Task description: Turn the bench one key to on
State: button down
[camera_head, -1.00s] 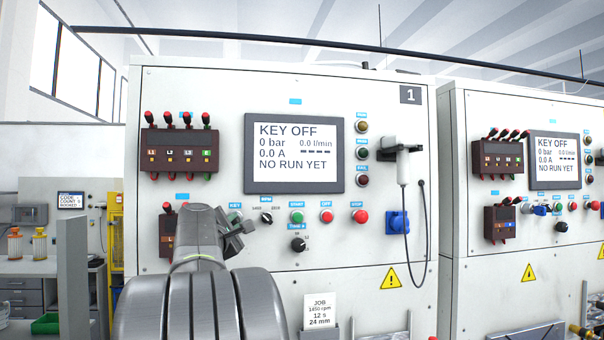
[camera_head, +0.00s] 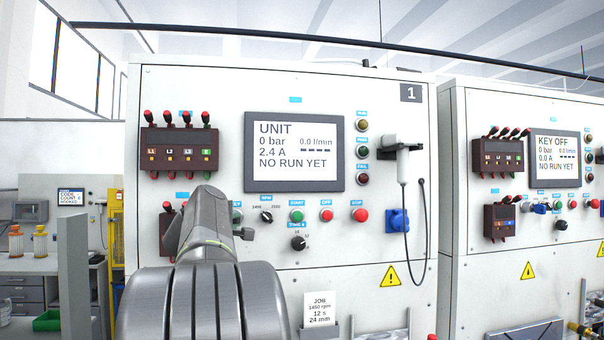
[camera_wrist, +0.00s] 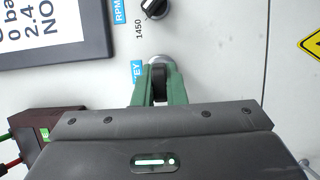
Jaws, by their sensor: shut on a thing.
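Bench one is the white cabinet marked 1 (camera_head: 411,94). Its screen (camera_head: 294,152) reads UNIT, 0 bar, 2.4 A, NO RUN YET. In the wrist view, the key switch (camera_wrist: 159,60) has a silver collar and sits below its blue KEY label (camera_wrist: 137,71). My gripper (camera_wrist: 158,92) has its green fingers shut on the dark key (camera_wrist: 158,76), at the panel. In the head view my arm hides the key, and only part of the gripper (camera_head: 244,233) shows. The exact angle of the key is hard to tell.
The RPM knob (camera_head: 266,216), green START button (camera_head: 297,216) and red OFF button (camera_head: 327,216) lie right of the key. A dark terminal block with red plugs (camera_head: 180,150) is above left. A second bench (camera_head: 465,250) stands at the right.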

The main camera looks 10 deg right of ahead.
jog(key=c, duration=1.4)
grip_release()
jog(key=b+v, duration=0.5)
jog(key=v, duration=0.8)
jog(key=shift+s, duration=0.4)
jog(key=shift+w, duration=0.1)
